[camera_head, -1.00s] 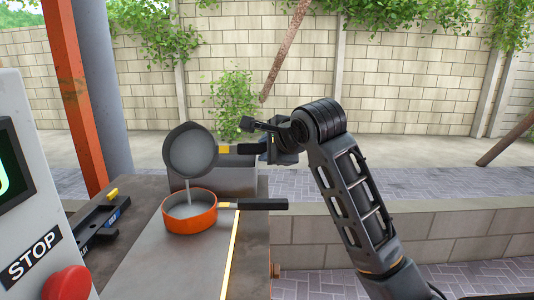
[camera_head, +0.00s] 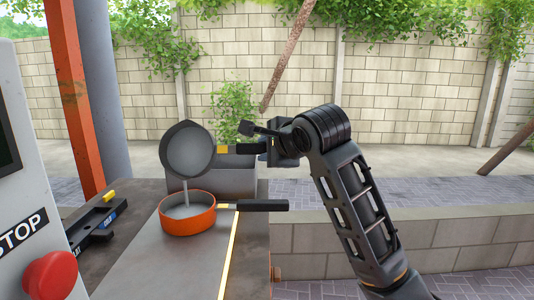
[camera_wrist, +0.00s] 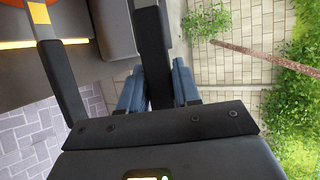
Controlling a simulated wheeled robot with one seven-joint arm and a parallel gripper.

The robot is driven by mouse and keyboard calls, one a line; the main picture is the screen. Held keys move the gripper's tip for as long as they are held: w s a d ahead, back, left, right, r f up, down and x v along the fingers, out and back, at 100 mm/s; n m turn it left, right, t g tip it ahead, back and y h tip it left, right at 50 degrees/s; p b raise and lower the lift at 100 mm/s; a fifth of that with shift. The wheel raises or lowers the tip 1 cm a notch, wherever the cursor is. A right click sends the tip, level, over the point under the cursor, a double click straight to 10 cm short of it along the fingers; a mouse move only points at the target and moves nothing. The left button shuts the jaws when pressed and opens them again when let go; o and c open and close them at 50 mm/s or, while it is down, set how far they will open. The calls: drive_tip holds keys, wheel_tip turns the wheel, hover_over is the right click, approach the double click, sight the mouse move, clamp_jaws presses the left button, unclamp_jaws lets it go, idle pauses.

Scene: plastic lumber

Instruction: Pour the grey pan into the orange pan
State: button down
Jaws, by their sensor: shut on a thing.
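The grey pan (camera_head: 188,150) is tipped on its side above the orange pan, its open face toward the head camera. A thin grey stream falls from its lower edge into the orange pan (camera_head: 187,220), which sits level on the table with grey contents inside. The orange pan's black handle (camera_head: 262,205) points right. My gripper (camera_head: 272,150) is shut on the grey pan's black handle. In the wrist view, the blue-grey fingers (camera_wrist: 160,90) close around that dark handle (camera_wrist: 152,45); the grey pan's bowl is out of that view.
The table (camera_head: 140,265) has a yellow line along it. A grey block (camera_head: 235,178) stands behind the pans. A black tool with a yellow end (camera_head: 95,222) lies at left. A panel with a red button (camera_head: 50,275) stands at the near left.

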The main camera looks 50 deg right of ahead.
drive_tip(key=shift+s+a+n+t+h+b, duration=0.4)
drive_tip(key=shift+t+b, duration=0.3)
drive_tip(key=shift+b, duration=0.95)
drive_tip(key=shift+s+a+f+t+h+b, duration=0.15)
drive_tip(key=shift+s+a+t+h+b, duration=0.3)
drive_tip(key=shift+t+b, duration=0.8)
drive_tip(key=shift+s+a+r+n+t+h+b, duration=0.25)
drive_tip(key=shift+n+b, duration=0.25)
drive_tip(key=shift+b, duration=1)
idle(3.6)
